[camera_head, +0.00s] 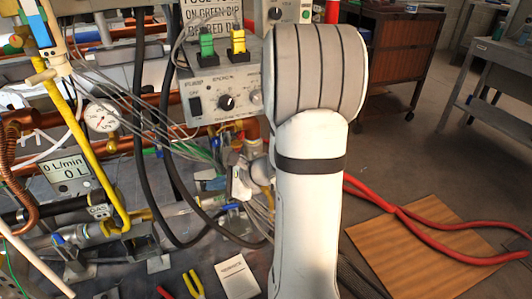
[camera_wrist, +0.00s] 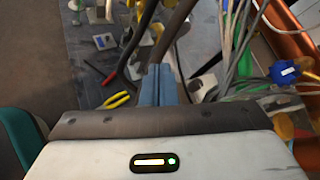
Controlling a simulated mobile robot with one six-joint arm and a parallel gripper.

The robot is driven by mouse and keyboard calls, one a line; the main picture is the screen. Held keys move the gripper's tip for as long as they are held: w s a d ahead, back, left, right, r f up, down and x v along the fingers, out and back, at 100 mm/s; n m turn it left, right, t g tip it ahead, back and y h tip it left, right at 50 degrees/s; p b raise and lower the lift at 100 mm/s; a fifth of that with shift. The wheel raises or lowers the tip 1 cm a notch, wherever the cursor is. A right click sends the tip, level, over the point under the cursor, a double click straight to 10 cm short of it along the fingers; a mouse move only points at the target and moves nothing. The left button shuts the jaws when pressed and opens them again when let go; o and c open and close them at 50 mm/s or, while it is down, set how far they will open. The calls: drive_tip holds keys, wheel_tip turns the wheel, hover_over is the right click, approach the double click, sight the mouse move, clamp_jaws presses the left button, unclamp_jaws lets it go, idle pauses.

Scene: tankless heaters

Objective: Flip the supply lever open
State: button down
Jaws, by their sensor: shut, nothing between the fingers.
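In the head view my white arm covers the middle right, and I cannot make out my fingertips there.
A grey control box (camera_head: 222,92) with a black knob stands beside my arm. A pressure gauge (camera_head: 101,117), a yellow pipe (camera_head: 85,150) and a flow display (camera_head: 68,171) are at left. Black hoses and grey cables crowd the middle. Yellow-handled pliers (camera_wrist: 117,100) lie below.

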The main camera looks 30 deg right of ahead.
drive_tip(key=d+f+m+t+h, duration=0.2)
drive_tip(key=d+f+m+h, duration=0.2)
drive_tip(key=d+m, duration=0.4)
drive_tip(key=d+f+m+t+h, duration=0.2)
drive_tip(key=d+f+m+h, duration=0.2)
drive_tip(key=d, duration=1.5)
drive_tip(key=m+h, duration=0.3)
drive_tip(key=m, duration=0.1)
drive_tip(key=shift+d+f+m+t+h, duration=0.2)
drive_tip(key=shift+m+t+h, duration=0.1)
drive_tip(key=shift+m+t, duration=0.1)
drive_tip(key=b+x, duration=0.2)
drive_tip(key=x, duration=0.8)
drive_tip(key=shift+a, duration=0.15)
drive_tip(key=shift+s+r, duration=0.1)
drive_tip(key=shift+r, duration=0.05)
